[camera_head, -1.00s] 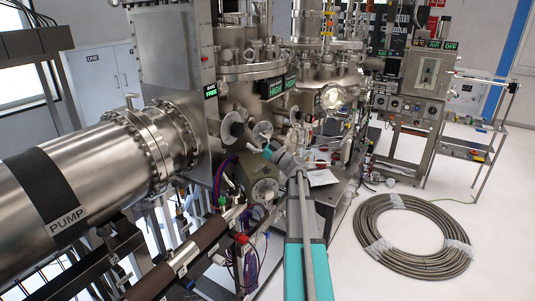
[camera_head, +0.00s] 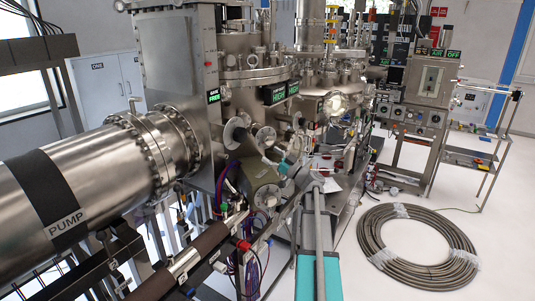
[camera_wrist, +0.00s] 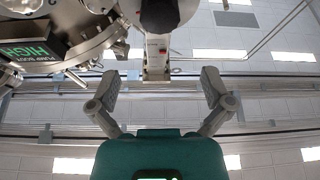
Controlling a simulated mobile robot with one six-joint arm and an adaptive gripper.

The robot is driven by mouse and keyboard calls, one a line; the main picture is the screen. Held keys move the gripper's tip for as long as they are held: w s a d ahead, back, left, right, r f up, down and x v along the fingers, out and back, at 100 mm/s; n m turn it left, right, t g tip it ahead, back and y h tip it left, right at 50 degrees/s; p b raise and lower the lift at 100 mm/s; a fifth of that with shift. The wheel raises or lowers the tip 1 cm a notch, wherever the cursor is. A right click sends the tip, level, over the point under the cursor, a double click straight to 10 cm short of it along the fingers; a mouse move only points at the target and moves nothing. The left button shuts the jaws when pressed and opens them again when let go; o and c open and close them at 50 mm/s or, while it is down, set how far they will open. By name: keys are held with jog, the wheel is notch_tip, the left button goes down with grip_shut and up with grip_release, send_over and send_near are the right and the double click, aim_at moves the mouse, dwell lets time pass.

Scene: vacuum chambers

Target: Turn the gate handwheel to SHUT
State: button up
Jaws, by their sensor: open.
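The gate's tall steel housing (camera_head: 180,75) stands behind the PUMP cylinder in the head view. Its small sign (camera_head: 213,96) reads GATE FREE. I cannot pick out the gate handwheel for certain. A small knobbed part (camera_head: 133,103) sticks out at the housing's left side. My gripper (camera_head: 287,164) is small in the head view, in front of the chambers and right of the gate housing. In the wrist view my gripper (camera_wrist: 160,85) is open, fingers wide apart. A dark round part (camera_wrist: 158,14) and a pale labelled block (camera_wrist: 157,50) show beyond the fingers; no contact is visible.
The large PUMP cylinder (camera_head: 75,195) fills the left. Steel chambers (camera_head: 255,75) with ports and a green HIGH sign (camera_head: 279,94) crowd the middle. A hose coil (camera_head: 418,246) lies on the floor at right, with clear floor around it.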

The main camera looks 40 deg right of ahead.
jog(key=shift+r, duration=0.15)
jog(key=m+g+h+p, duration=0.1)
jog(key=g+h+p, duration=0.15)
jog(key=p, duration=0.75)
send_near(243, 137)
jog(key=s+d+r, duration=0.1)
jog(key=s, duration=0.1)
jog(key=shift+s+d+r+m+g+p, duration=0.15)
jog(key=shift+s+d+m+g+p, duration=0.2)
jog(key=shift+g+p, duration=0.4)
jog(key=shift+w, duration=0.1)
jog(key=x, duration=1.3)
jog(key=shift+w+a, duration=0.3)
jog(key=shift+w, duration=0.05)
